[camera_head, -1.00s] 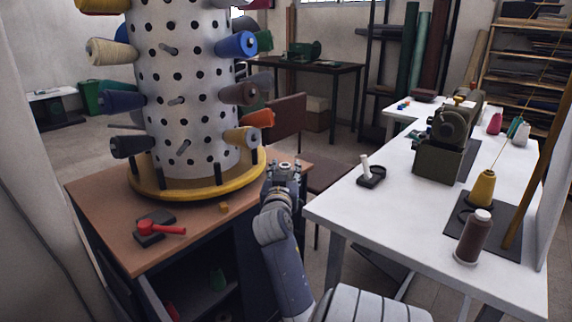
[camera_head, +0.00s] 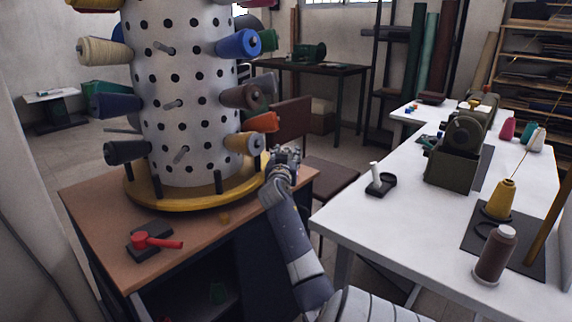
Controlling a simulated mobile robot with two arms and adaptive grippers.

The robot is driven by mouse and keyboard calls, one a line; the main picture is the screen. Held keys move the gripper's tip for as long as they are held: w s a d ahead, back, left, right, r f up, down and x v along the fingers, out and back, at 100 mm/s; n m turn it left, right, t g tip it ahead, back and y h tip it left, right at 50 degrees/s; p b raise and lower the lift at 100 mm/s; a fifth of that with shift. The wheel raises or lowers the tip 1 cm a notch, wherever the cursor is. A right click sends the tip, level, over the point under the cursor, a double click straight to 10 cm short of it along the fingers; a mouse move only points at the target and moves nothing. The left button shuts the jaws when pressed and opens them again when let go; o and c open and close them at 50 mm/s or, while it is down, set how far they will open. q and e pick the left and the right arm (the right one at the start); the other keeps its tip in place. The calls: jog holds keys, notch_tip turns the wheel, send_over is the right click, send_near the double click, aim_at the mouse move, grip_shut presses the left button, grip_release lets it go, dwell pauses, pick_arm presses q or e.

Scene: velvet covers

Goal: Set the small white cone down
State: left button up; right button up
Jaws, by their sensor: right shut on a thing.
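My left gripper is not in view.
The brown table (camera_head: 90,205) carries a red-handled tool (camera_head: 155,241) on a black block. The white table (camera_head: 400,225) at right holds a white cylinder (camera_head: 376,173), a green machine (camera_head: 453,165), a yellow cone (camera_head: 501,198) and a brown spool (camera_head: 495,255). Its front left is clear.

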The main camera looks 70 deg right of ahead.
jog(key=shift+x, duration=1.2)
jog(key=f, duration=0.1)
jog(key=f+b, duration=0.1)
jog(key=f, duration=0.1)
jog(key=shift+w+d, duration=0.15)
jog(key=shift+w, duration=0.15)
jog(key=shift+d+f, duration=0.1)
jog(key=shift+f, duration=0.35)
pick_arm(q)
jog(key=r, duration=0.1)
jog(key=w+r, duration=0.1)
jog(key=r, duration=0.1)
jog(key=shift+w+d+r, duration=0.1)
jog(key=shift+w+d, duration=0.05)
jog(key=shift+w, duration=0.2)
pick_arm(e)
jog(key=o, duration=0.8)
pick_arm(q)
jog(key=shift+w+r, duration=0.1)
pick_arm(e)
jog(key=shift+r, duration=0.1)
